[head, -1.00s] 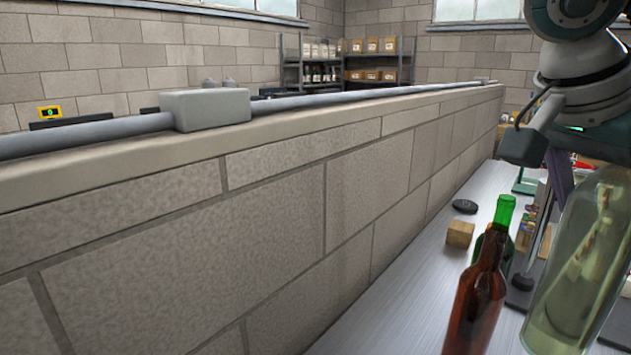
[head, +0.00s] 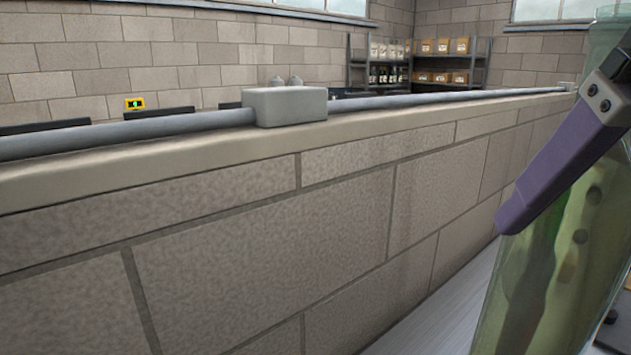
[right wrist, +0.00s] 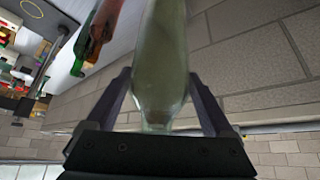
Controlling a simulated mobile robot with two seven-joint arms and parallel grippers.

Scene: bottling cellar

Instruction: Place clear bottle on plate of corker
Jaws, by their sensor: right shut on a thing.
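The clear bottle (head: 540,285), pale green and see-through, fills the right edge of the head view, close to the camera. My right gripper (right wrist: 160,78) is shut on it, with one purple finger on each side of the glass in the right wrist view, where the bottle (right wrist: 160,45) extends up past the top edge. In the head view one purple finger (head: 560,155) crosses in front of the bottle. I cannot make out the corker or its plate in either current view. My left gripper is not in view.
A block wall (head: 270,250) with a grey pipe and box (head: 285,106) on top runs along the left. A strip of grey bench (head: 440,310) shows beside it. A red-brown bottle (right wrist: 103,20) and a green one (right wrist: 80,52) stand left of the held bottle in the wrist view.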

